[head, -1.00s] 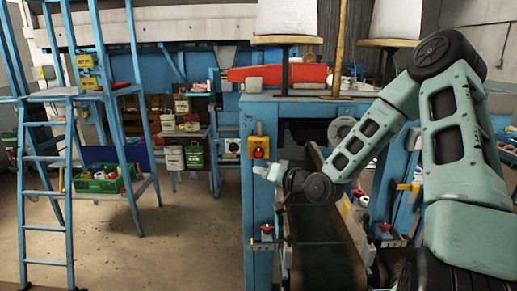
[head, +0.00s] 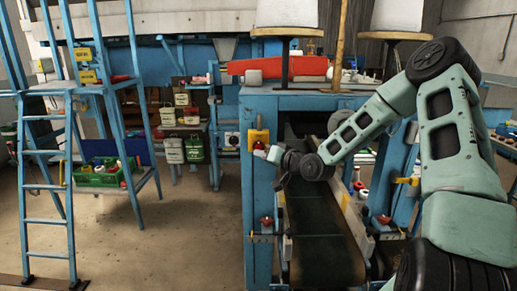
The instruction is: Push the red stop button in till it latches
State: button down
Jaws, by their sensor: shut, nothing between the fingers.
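The red stop button (head: 258,145) sits on a yellow box (head: 259,135) on the front left post of the blue machine. Its lower part is hidden behind my gripper (head: 260,153). My gripper is shut and empty, with its pale tips just in front of the button's lower edge in the head view. I cannot tell whether the tips touch the button or how far in it sits.
Another red knob (head: 266,220) sits lower on the same post, and one more (head: 384,218) is to the right. A dark conveyor belt (head: 318,235) runs below my arm. A blue ladder (head: 46,190) and green crate (head: 98,175) stand left.

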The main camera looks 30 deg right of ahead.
aim_at(254, 148)
jog(key=shift+w+d, duration=0.55)
jog(key=shift+w, duration=0.25)
dwell(1.5)
jog(key=shift+w+d, duration=0.25)
jog(key=shift+w, duration=0.1)
jog(key=shift+w+d, duration=0.3)
jog(key=shift+w, duration=0.15)
dwell(0.8)
jog(key=shift+s+a, duration=0.1)
jog(key=shift+s, duration=0.05)
jog(key=shift+s+a, duration=0.45)
jog(key=shift+s, duration=0.2)
jog(key=shift+s, duration=0.1)
jog(key=s+a, duration=0.1)
jog(key=s, duration=0.1)
jog(key=s+a, duration=0.1)
jog(key=s, duration=0.1)
jog(key=shift+a, duration=0.4)
